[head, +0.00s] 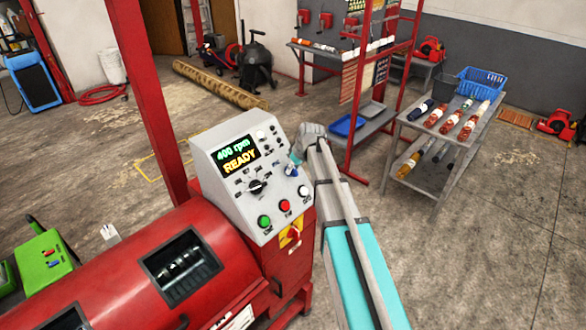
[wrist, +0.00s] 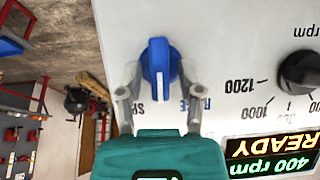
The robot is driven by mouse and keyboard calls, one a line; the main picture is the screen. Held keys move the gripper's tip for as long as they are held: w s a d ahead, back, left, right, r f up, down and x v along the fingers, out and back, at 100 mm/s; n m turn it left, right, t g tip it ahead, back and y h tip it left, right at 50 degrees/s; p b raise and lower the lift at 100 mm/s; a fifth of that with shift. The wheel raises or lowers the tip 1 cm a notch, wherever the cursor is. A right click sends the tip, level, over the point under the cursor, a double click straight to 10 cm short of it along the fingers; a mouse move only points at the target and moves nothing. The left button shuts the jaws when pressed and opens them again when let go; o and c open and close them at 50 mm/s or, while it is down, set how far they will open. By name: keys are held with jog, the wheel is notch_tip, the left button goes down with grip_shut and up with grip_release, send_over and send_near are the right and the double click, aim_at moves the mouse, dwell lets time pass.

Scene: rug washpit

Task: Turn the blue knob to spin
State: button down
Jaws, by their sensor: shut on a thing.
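The blue knob (wrist: 159,62) sits on the light grey control panel (wrist: 225,25), between the two fingers of my gripper (wrist: 160,82) in the wrist view. The fingers are shut on it from both sides. The wrist view is upside down. Labels beside the knob are partly covered by the fingers; one begins "SP". In the head view my gripper (head: 296,160) reaches the panel's right side, and the blue knob (head: 291,170) shows only in part. The panel display (head: 238,153) reads "400 rpm" and "READY".
A black speed dial (head: 258,187) sits left of the blue knob. Green (head: 264,221), red (head: 285,206) and white (head: 304,190) buttons line the panel below. A red-yellow switch (head: 293,236) is under them. The red drum machine (head: 150,265) extends left. A grey cart (head: 440,135) stands right.

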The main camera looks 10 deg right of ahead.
jog(key=shift+d+f+m+g+y+b, duration=0.1)
jog(key=shift+m+g+y+b, duration=0.2)
jog(key=shift+m+y, duration=0.6)
jog(key=shift+d+m+g+y+b, duration=0.1)
jog(key=shift+m+g+y+b, duration=0.15)
jog(key=shift+m, duration=1.15)
jog(key=c, duration=0.6)
grip_release()
jog(key=shift+w, duration=0.1)
